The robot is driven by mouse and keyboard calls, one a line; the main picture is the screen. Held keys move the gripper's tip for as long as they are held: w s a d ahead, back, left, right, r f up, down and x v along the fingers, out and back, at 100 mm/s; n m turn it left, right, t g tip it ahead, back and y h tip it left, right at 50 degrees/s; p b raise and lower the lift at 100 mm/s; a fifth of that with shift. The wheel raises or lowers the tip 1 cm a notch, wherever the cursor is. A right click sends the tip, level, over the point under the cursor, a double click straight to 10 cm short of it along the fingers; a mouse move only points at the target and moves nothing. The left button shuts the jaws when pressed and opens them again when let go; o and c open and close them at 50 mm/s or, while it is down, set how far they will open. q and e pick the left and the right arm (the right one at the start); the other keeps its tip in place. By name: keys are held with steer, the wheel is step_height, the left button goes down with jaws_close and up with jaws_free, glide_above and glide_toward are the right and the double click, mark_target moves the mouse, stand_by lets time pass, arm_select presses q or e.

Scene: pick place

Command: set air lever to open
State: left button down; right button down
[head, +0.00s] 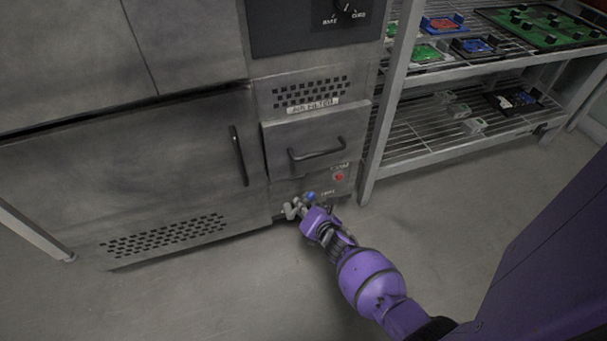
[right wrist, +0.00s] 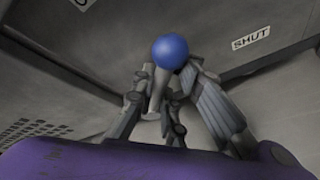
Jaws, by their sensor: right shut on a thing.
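The air lever has a blue ball knob (head: 309,196) and sits low on the grey oven-like machine, near the floor. In the right wrist view the blue knob (right wrist: 170,52) stands at the top of a grey lever rod, between my fingers. My right gripper (head: 303,209) reaches in from the lower right and is shut on the lever, just below the knob. In the right wrist view my right gripper (right wrist: 172,95) has a finger on either side of the rod. A "SHUT" label (right wrist: 250,38) lies to the right of the knob. My left gripper is not in view.
Above the lever are a red button (head: 339,176) and a drawer with a black handle (head: 316,151). A large door with a vertical handle (head: 239,155) is to the left. A metal shelf rack (head: 405,160) with coloured parts stands at right. The floor in front is clear.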

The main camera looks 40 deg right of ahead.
steer(key=shift+w+a+r+n+h+b, duration=0.1)
steer(key=shift+a+r+n+h+b, duration=0.25)
steer(key=shift+a+n+h, duration=0.45)
steer(key=shift+d, duration=0.25)
steer(key=c, duration=1.8)
jaws_free()
steer(key=shift+a+r, duration=0.1)
steer(key=shift+o, duration=0.2)
steer(key=v, duration=1.2)
steer(key=shift+r, duration=0.15)
steer(key=shift+w, duration=0.15)
